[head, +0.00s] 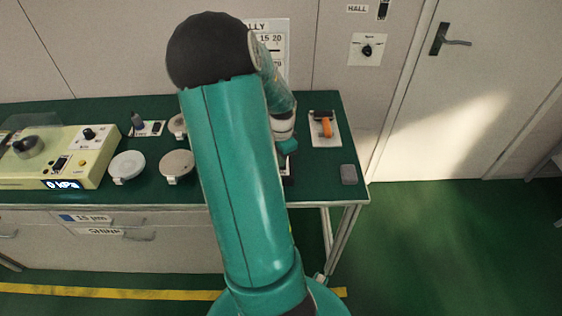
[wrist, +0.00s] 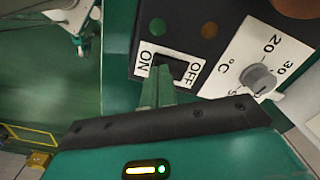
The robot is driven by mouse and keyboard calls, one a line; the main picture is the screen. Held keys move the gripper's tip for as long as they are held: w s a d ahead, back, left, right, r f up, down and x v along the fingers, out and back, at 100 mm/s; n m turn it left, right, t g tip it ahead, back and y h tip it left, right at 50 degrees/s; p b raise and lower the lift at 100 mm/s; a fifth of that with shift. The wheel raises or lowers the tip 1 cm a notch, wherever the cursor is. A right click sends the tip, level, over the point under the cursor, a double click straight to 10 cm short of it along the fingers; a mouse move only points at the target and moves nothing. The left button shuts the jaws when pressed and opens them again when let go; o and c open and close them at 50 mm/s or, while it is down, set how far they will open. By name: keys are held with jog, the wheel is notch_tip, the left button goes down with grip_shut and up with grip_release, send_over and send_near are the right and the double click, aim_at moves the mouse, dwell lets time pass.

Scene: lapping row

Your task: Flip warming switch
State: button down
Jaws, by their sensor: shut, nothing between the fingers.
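The warming switch (wrist: 172,66) is a dark rocker between ON and OFF labels in the wrist view. It sits on a black panel (wrist: 180,32), beside a white plate with a grey °C dial (wrist: 258,78). A green lamp (wrist: 158,28) and an amber lamp (wrist: 209,30) on the panel look dull. My gripper (wrist: 157,84) is shut and empty, its green fingertips over the lower part of the switch, nearer the ON side. I cannot tell whether they touch it. The fingers hide part of the rocker, so its position is unclear. In the head view my arm hides the switch.
In the head view, a cream machine (head: 88,163) with a kPa display and two round discs, one pale (head: 127,166) and one tan (head: 177,164), stand left of my arm. An orange-handled lever (head: 326,125) and a grey block (head: 348,175) are on the right.

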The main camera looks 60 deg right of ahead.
jog(key=shift+f, duration=0.4)
jog(key=shift+r, duration=3.55)
